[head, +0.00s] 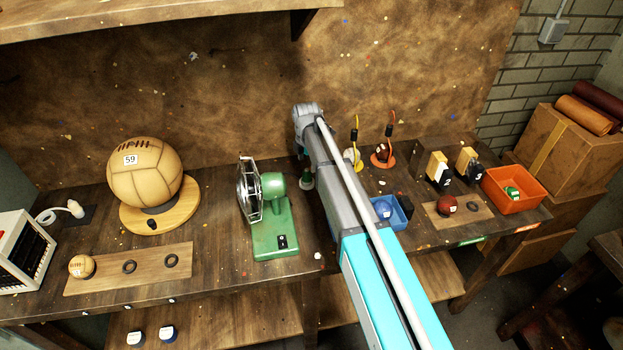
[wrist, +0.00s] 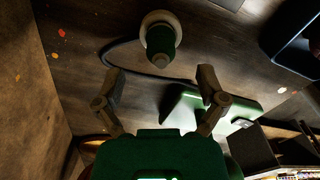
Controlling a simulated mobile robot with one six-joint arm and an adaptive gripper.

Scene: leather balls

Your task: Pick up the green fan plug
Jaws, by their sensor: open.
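The green fan plug (wrist: 161,42) shows in the wrist view as a short green cylinder with a pale tip and a white ring around its far end. My gripper (wrist: 158,76) is open, with one finger on each side below the plug in the picture. Nothing is between the fingertips. A dark cable runs by the plug. The green fan (head: 272,222) stands on the bench left of my arm in the head view; part of its green body (wrist: 185,108) shows in the wrist view. In the head view my arm hides most of the gripper area.
A large ball (head: 146,182) on a wooden stand is at the left. A blue tray (head: 404,207), a red ball (head: 447,204) and an orange bin (head: 531,200) are right of my arm. The back wall (head: 225,100) rises close behind the bench.

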